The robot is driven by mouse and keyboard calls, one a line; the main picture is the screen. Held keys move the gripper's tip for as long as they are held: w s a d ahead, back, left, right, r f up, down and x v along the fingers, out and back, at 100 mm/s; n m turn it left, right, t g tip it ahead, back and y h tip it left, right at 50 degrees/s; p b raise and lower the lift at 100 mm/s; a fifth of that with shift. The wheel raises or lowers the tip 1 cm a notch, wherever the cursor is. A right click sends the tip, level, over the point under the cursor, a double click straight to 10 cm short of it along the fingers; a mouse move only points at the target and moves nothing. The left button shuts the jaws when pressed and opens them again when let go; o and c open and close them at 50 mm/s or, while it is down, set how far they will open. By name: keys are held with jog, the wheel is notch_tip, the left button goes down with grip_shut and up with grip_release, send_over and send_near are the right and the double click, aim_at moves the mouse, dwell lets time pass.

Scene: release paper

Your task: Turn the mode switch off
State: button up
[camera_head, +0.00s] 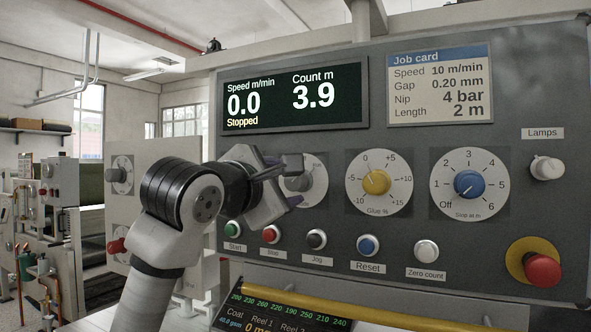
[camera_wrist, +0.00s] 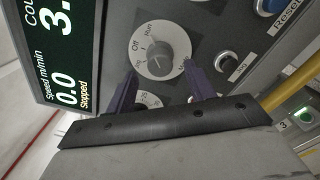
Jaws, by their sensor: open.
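The mode switch is a grey knob on a round white dial. In the wrist view the knob (camera_wrist: 143,57) stands clear at upper centre, with "Off" and "Run" printed on the dial. I cannot tell surely which label it points at. In the head view the dial (camera_head: 317,183) is partly covered by my gripper (camera_head: 291,180), which is in front of it. In the wrist view my gripper (camera_wrist: 161,78) has its two purple fingers apart and empty. The fingertips are near the dial's lower edge, one on each side, and the knob is not between them.
Right of the switch are the yellow glue knob (camera_head: 376,182) and blue stop-at knob (camera_head: 468,184). Below are the green start (camera_head: 233,229), red stop (camera_head: 270,234) and black jog (camera_head: 316,239) buttons. A red emergency button (camera_head: 542,270) is far right. The display (camera_head: 296,97) reads Stopped.

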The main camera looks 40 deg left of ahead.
aim_at(292, 182)
jog(key=p+x, duration=0.1)
jog(key=x, duration=0.4)
jog(key=c, duration=1)
